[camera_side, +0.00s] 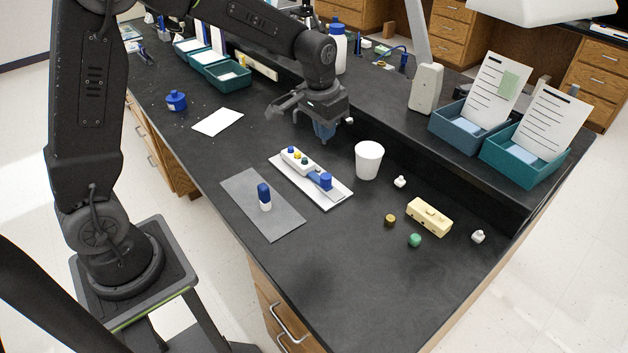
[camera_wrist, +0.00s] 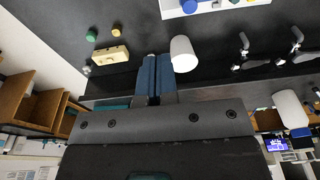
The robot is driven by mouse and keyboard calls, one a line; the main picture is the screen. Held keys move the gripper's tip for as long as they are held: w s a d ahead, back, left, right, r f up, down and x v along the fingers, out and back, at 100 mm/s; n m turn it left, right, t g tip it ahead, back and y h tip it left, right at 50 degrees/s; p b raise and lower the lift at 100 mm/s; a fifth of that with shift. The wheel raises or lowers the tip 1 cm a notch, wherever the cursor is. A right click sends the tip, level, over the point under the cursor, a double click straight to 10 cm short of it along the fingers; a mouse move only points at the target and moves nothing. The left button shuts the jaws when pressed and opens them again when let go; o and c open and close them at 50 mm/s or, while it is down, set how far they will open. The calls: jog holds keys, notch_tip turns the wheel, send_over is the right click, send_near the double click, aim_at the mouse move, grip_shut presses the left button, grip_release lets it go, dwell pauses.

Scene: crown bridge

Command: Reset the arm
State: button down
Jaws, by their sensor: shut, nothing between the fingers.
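My gripper (camera_side: 324,130) hangs above the dark bench near its raised back ledge, behind the white tray. In the wrist view its two blue fingers (camera_wrist: 152,78) are together with nothing between them. The white tray (camera_side: 333,198) holds a white block with coloured knobs (camera_side: 297,158) and a blue piece (camera_side: 322,181). A white cup (camera_side: 369,160) stands right of the tray, apart from my gripper. It also shows beside the fingers in the wrist view (camera_wrist: 183,54).
A cream block (camera_side: 429,216) lies on the right, with a green piece (camera_side: 414,240), a brown piece (camera_side: 390,220) and small white pieces around it. A blue-and-white bottle (camera_side: 265,197) stands on a grey mat (camera_side: 283,223). Paper-holding bins (camera_side: 470,127) stand on the back ledge. The front right bench is clear.

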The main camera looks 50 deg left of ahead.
jog(key=s+d+r+t, duration=0.1)
jog(key=s+r, duration=0.4)
jog(key=s, duration=0.7)
jog(key=s+d+r+t, duration=0.2)
jog(key=s+r, duration=0.3)
jog(key=s, duration=0.6)
jog(key=shift+s+t, duration=0.35)
jog(key=shift+t, duration=0.15)
